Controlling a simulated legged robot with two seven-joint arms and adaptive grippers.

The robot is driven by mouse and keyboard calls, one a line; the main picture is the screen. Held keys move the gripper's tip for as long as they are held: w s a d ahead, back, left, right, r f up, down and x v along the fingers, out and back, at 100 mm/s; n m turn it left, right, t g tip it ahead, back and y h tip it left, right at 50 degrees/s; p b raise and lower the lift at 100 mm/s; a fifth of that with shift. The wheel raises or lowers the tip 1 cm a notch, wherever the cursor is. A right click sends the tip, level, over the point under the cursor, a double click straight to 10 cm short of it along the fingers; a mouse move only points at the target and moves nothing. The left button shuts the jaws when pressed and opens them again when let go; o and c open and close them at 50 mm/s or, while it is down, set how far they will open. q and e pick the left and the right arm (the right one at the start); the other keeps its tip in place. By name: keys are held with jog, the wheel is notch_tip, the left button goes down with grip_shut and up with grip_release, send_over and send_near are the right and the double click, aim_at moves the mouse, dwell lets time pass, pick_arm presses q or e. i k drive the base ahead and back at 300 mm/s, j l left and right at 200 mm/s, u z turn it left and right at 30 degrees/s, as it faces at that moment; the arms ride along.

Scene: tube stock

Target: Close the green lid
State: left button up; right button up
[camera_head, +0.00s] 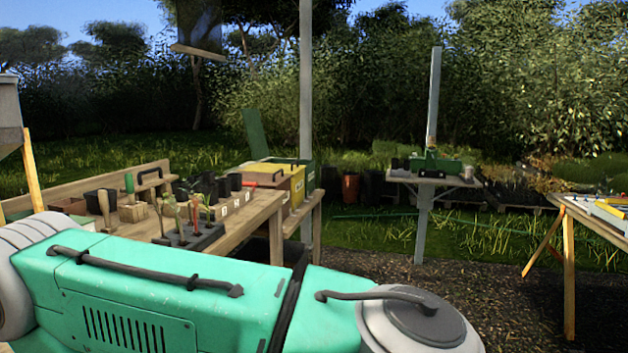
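A green lid (255,134) stands raised, tilted slightly back, behind a yellow box with a dark handle. A green box (309,178) shows partly behind and to the right of the yellow box (289,184). The lid appears to belong to the green box, but its hinge is hidden. Neither of my grippers shows in this view.
A wooden bench (238,232) left of the boxes holds pots, hand tools and a dark seedling tray (191,237). A grey post (306,95) rises by the boxes. A small table (424,180) stands farther back; another table (597,212) is at right. Gravel between is clear.

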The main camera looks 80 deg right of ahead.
aim_at(251, 116)
jog(key=l+z, duration=0.8)
jog(key=l, duration=0.15)
jog(key=i+l+z, duration=0.15)
jog(key=l+z, duration=0.25)
